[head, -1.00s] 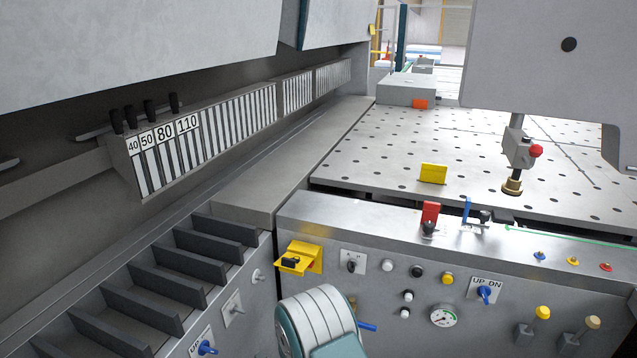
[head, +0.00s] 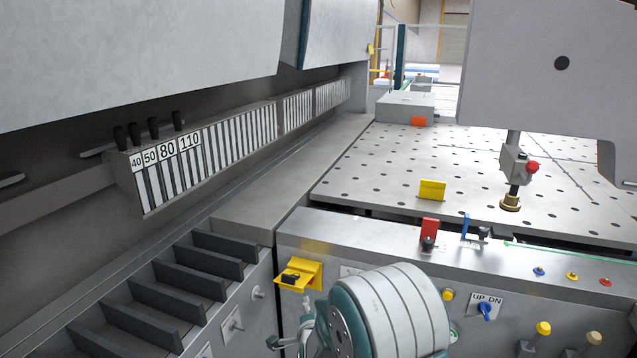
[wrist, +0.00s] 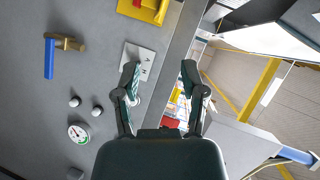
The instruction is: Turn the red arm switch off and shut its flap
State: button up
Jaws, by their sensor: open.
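The red flap (head: 430,229) stands raised on top of the control cabinet in the head view. A small dark switch (head: 428,244) sits at its foot; its lever position is too small to tell. My gripper (wrist: 160,70) is open and empty in the wrist view, its two fingers spread apart. In the head view it is at the lower left, partly hidden behind my arm, below and left of the red flap and not touching it. A small red patch (wrist: 170,122) shows between the fingers in the wrist view; I cannot tell if it is the flap.
A yellow flap with a dark switch (head: 291,277) juts from the cabinet front. A blue lever (head: 465,227) stands just right of the red flap. My arm hides part of the front panel. A perforated table (head: 380,175) lies behind, with a clamp post (head: 513,165) to the right.

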jog(key=s+d+r+n+g, duration=0.5)
jog(key=s+d+r+n, duration=0.3)
jog(key=s+r, duration=0.6)
jog(key=s+d+r+n+g, duration=0.1)
jog(key=s+d+n, duration=0.1)
jog(key=s, duration=0.5)
jog(key=s+d+r+n+g+h, duration=0.1)
jog(key=s+d+r, duration=0.1)
jog(key=s+d, duration=0.2)
jog(key=s+d+r+n+g, duration=0.1)
jog(key=s+d+n+g, duration=0.1)
jog(key=s, duration=0.9)
jog(key=shift+d+r+n+h, duration=0.3)
jog(key=shift+d+r, duration=0.1)
jog(key=shift+d, duration=0.45)
